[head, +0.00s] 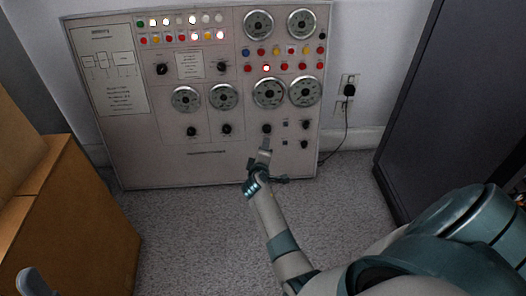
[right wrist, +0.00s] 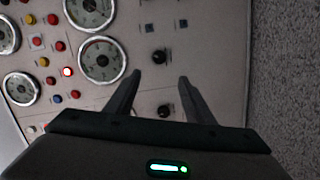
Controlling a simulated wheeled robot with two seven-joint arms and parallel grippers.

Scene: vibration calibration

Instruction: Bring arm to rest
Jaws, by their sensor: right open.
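The beige control panel (head: 230,165) leans against the wall in the head view, with gauges, lamps and black knobs. My right arm (head: 270,220) reaches out from the lower right to the panel's lower part. My right gripper (head: 265,148) is just below a black knob (head: 267,128) under the large gauges. In the right wrist view, my right gripper (right wrist: 160,76) is open, its two fingers apart with nothing held. One black knob (right wrist: 158,57) shows just beyond the fingertips, another (right wrist: 163,110) between the fingers. Whether the fingers touch the panel is unclear.
A dark cabinet (head: 435,100) stands at the right, close to my right arm. Brown boxes (head: 75,220) stand at the left. A wall outlet with a plug and cord (head: 347,95) is right of the panel. Grey carpet (head: 190,235) is clear between boxes and arm.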

